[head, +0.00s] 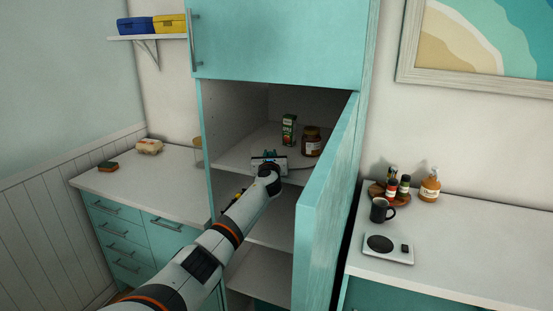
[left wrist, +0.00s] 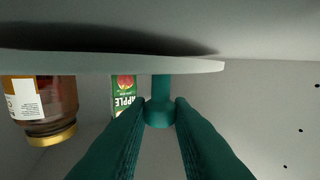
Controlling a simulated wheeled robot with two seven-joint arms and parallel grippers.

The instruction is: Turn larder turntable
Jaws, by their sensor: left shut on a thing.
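The larder turntable (head: 262,143) is a pale round disc on a shelf inside the open teal cupboard. It carries a green juice carton (head: 289,130) and a brown jar (head: 311,142). The left wrist view is upside down and shows the turntable edge (left wrist: 110,63), the apple carton (left wrist: 123,92) and the gold-lidded jar (left wrist: 45,105). A teal peg (left wrist: 160,113) stands on the turntable near its rim. My left gripper (head: 268,158) is at the front of the turntable, its fingers (left wrist: 160,118) shut on the peg. My right gripper is out of view.
The open cupboard door (head: 325,210) stands close to the right of my left arm. The cupboard's left side wall is on the other side. Lower shelves (head: 265,232) lie below. The right counter (head: 460,240) holds a mug, bottles and a scale-like device.

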